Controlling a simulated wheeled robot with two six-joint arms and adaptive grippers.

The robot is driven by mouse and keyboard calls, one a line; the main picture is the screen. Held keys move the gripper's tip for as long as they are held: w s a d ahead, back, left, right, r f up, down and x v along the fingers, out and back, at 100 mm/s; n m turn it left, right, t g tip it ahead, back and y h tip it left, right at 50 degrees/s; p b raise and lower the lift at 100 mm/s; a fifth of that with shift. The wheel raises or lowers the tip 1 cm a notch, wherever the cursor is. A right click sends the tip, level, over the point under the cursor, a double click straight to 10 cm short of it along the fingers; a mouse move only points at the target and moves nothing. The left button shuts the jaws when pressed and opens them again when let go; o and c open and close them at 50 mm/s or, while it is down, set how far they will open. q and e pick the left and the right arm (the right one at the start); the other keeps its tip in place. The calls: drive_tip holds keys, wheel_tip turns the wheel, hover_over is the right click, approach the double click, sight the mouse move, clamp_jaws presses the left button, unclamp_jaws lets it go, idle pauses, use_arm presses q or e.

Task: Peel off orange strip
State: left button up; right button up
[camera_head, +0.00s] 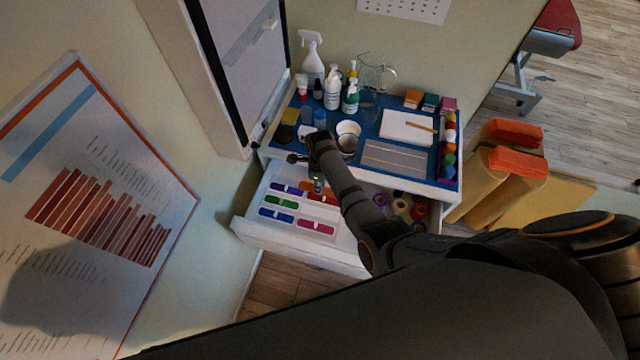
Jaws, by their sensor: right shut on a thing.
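The orange strip (306,186) is in the upper row of coloured strips on a white sheet in the open drawer (250,232). My right gripper (317,184) reaches down over the drawer from the tabletop side. Its fingertips are at the right end of the orange strip and shut on it; the exact grip is small and partly hidden by my wrist. A purple strip (284,187) lies to the left. Green (281,202), blue (276,215), red (322,198) and magenta (315,227) strips lie nearby. My left gripper is not in view.
Rolls of tape (402,204) lie in the drawer's right part, partly behind my arm. The blue cart top (385,115) above carries bottles, a glass jug (376,74), a notepad (407,127) and small boxes. A wall poster (95,200) is at left.

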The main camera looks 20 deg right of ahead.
drive_tip(key=shift+r, duration=0.25)
wheel_tip(320, 180, up, 3)
drive_tip(key=p, duration=0.3)
drive_tip(key=shift+f, duration=0.2)
drive_tip(key=shift+r, duration=1.15)
